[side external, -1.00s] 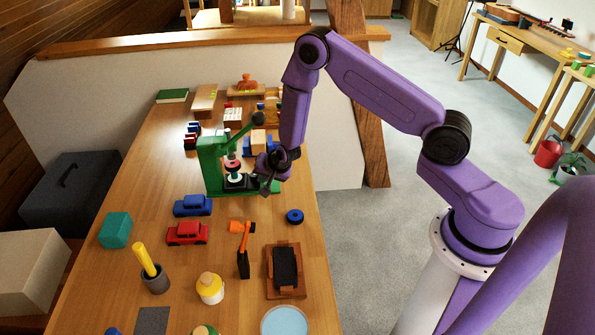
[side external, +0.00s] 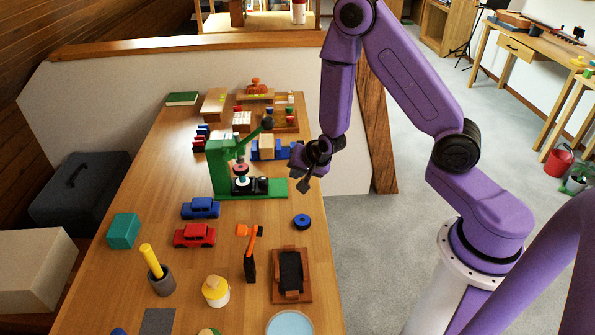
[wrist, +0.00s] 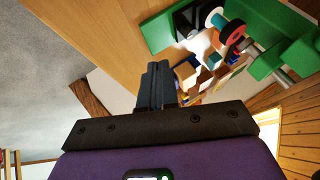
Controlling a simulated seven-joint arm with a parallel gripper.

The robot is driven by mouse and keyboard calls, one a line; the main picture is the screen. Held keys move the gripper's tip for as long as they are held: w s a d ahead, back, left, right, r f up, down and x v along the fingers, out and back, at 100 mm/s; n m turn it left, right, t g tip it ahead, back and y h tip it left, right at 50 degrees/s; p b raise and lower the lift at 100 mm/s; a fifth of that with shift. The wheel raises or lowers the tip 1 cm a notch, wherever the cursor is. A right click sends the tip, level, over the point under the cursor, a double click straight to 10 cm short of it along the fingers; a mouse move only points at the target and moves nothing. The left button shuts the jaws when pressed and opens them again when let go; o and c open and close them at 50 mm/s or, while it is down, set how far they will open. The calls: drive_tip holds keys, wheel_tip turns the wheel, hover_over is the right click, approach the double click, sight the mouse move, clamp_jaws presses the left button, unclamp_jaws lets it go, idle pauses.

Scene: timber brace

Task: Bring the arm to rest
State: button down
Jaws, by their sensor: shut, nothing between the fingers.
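My gripper (side external: 306,176) is at the right edge of the wooden table (side external: 190,285) in the side view, raised and apart from the things on it. Its fingers (wrist: 157,85) are together in the wrist view, with nothing between them. A green press (side external: 222,168) with a lever stands to the left of my gripper. The press (wrist: 270,30) also shows at the upper right of the wrist view, with a red wheel-like piece (wrist: 231,38) at it.
A blue car (side external: 201,208), a red car (side external: 194,236), a blue ring (side external: 302,221) and a brown tray (side external: 278,293) are on the table nearer the camera. Blocks and a green book (side external: 182,98) are at the back. Free floor (side external: 390,235) lies right of the table.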

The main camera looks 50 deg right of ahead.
drive_tip(key=shift+s+a+r, duration=0.1)
drive_tip(key=shift+r, duration=0.05)
drive_tip(key=s+a+r+n+g+y, duration=0.4)
drive_tip(key=s+a+r+n, duration=0.5)
drive_tip(key=s+a+n, duration=0.35)
drive_tip(key=s+d+r+n+g+h, duration=0.1)
drive_tip(key=s+d+r+n, duration=0.2)
drive_tip(key=s, duration=0.6)
drive_tip(key=s+d+r+n+g+h, duration=0.1)
drive_tip(key=s+d+r+n+g, duration=0.1)
drive_tip(key=s+r+n, duration=0.3)
drive_tip(key=s+n, duration=0.3)
drive_tip(key=shift+s+d+r, duration=0.3)
drive_tip(key=shift+s+d, duration=0.05)
drive_tip(key=shift+d, duration=0.05)
